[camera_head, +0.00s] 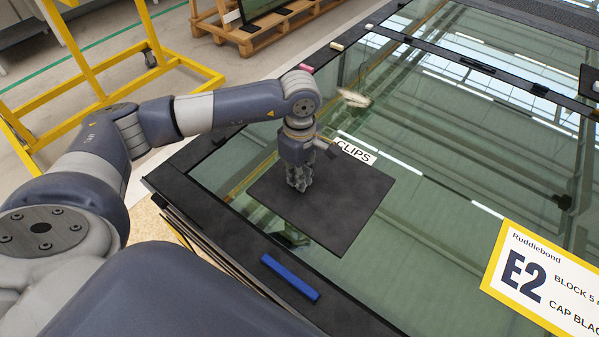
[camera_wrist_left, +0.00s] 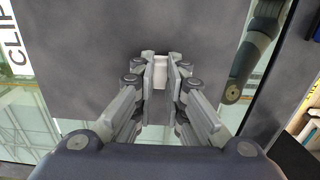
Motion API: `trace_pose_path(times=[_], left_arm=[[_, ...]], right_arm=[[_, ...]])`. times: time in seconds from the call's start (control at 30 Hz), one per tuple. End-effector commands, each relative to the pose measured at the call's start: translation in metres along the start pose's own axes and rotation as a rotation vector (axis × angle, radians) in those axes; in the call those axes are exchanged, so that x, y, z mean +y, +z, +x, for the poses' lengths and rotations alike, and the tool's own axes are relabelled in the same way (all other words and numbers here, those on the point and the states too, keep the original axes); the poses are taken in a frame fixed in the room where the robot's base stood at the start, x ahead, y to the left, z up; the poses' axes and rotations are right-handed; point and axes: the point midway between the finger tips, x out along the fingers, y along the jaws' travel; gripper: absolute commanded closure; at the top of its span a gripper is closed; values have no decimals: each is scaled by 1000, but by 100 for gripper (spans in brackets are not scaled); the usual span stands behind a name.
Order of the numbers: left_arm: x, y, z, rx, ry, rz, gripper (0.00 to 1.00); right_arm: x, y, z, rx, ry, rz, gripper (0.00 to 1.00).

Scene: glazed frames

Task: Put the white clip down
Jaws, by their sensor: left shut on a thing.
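My left gripper (camera_head: 299,184) points down at the dark square mat (camera_head: 342,215), low over its left half. A label reading CLIPS (camera_head: 354,152) lies at the mat's far edge. In the left wrist view the gripper (camera_wrist_left: 161,66) is shut on the white clip (camera_wrist_left: 160,77), which shows as a small white piece between the fingertips. The fingers hide the clip in the head view. I cannot tell whether the clip touches the mat. My right gripper is not in view.
The mat lies on a large glass pane (camera_head: 440,190) with a dark frame. A blue block (camera_head: 290,278) lies on the near frame edge, and pink (camera_head: 306,68) and cream (camera_head: 337,46) pieces farther back. An E2 card (camera_head: 530,280) is at right. The mat's right half is bare.

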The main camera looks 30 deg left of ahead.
Motion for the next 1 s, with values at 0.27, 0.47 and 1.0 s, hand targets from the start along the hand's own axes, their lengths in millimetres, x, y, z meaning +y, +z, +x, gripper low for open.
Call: trace_pose_path(times=[0.27,0.47,1.0], left_arm=[[0,0,3,0,0,-1,79],[0,0,3,0,0,-1,68],[2,-1,-44,1,8,-1,68]], right_arm=[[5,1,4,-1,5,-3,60],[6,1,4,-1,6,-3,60],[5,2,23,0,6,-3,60]])
